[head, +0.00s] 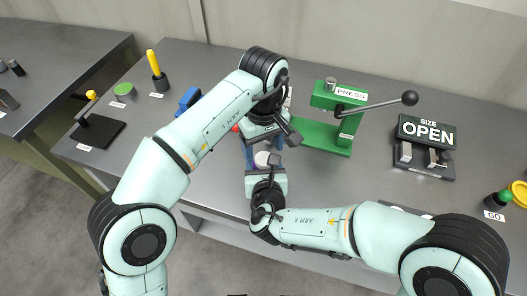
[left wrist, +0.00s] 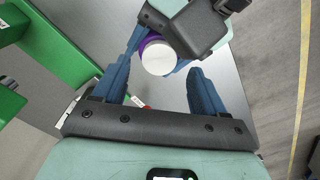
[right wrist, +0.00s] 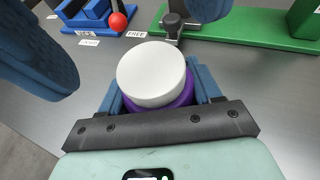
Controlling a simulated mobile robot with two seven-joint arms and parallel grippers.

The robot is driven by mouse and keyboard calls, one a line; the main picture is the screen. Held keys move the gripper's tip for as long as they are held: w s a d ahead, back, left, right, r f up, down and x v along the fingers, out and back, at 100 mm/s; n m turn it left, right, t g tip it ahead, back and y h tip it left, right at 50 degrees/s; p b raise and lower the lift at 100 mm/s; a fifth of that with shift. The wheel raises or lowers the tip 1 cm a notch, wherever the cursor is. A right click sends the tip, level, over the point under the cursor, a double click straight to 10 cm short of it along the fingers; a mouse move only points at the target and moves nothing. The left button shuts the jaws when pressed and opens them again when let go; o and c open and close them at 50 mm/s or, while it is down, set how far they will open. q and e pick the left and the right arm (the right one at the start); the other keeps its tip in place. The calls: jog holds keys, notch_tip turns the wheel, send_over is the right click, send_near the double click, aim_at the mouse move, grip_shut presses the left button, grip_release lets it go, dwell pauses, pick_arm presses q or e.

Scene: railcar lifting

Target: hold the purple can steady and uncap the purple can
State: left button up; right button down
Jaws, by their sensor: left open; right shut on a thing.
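The purple can (right wrist: 183,98) stands upright with a round white cap (right wrist: 152,74) on top. My right gripper (right wrist: 158,92) is shut on the can, one blue finger on each side below the cap. In the left wrist view the white cap (left wrist: 158,59) shows with a purple rim (left wrist: 148,42) behind it. My left gripper (left wrist: 162,75) is open, its blue fingers apart and pointing toward the cap without gripping it. In the head view the white cap (head: 262,158) shows between my two grippers, and the can's body is mostly hidden.
A green press (head: 335,120) with a long lever stands behind and to the right. A blue fixture with a red ball (right wrist: 117,21) is at the upper left of the right wrist view. An OPEN sign block (head: 425,135) stands farther right. Bare grey table lies between.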

aim_at(264, 159)
pick_arm(q)
jog(key=shift+r, duration=0.75)
jog(key=c, duration=0.3)
jog(key=shift+d+r, duration=0.25)
jog(key=shift+r, duration=0.6)
jog(key=shift+a+r, duration=0.2)
jog(key=shift+r, duration=0.5)
jog(key=shift+f, duration=3.9)
jog(key=c, duration=0.7)
jog(key=o, duration=1)
